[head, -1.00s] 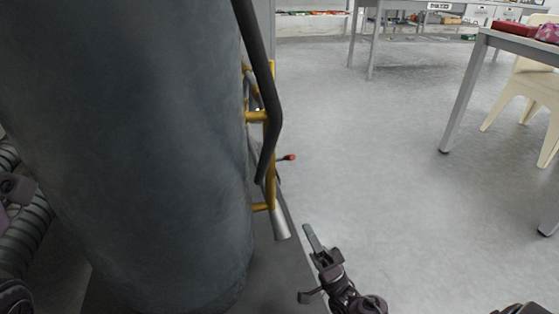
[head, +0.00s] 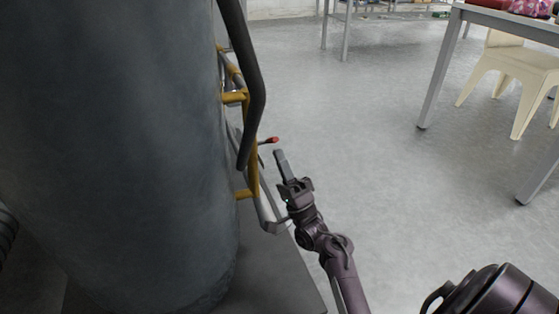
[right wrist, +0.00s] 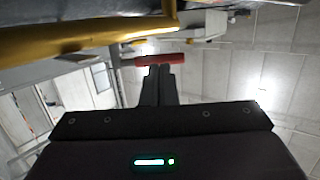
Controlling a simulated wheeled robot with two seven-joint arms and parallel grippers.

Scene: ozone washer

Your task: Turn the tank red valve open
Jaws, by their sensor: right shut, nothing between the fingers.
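The tank's red valve (head: 272,140) is a small red-tipped lever that sticks out to the right from beside the yellow and grey pipes. My right gripper (head: 279,153) is shut and empty, its fingers pointing up, just below and right of the red tip. In the right wrist view the valve shows as a red bar (right wrist: 173,60) across the ends of the closed fingers (right wrist: 157,70); I cannot tell whether they touch. The large grey tank (head: 110,150) fills the left of the head view. My left gripper is not in view.
A yellow pipe frame (head: 251,150) and a dark curved pipe (head: 256,95) run along the tank's right side. The tank stands on a dark base (head: 270,275). The floor to the right is clear up to a table (head: 440,75) and a cream chair (head: 520,70).

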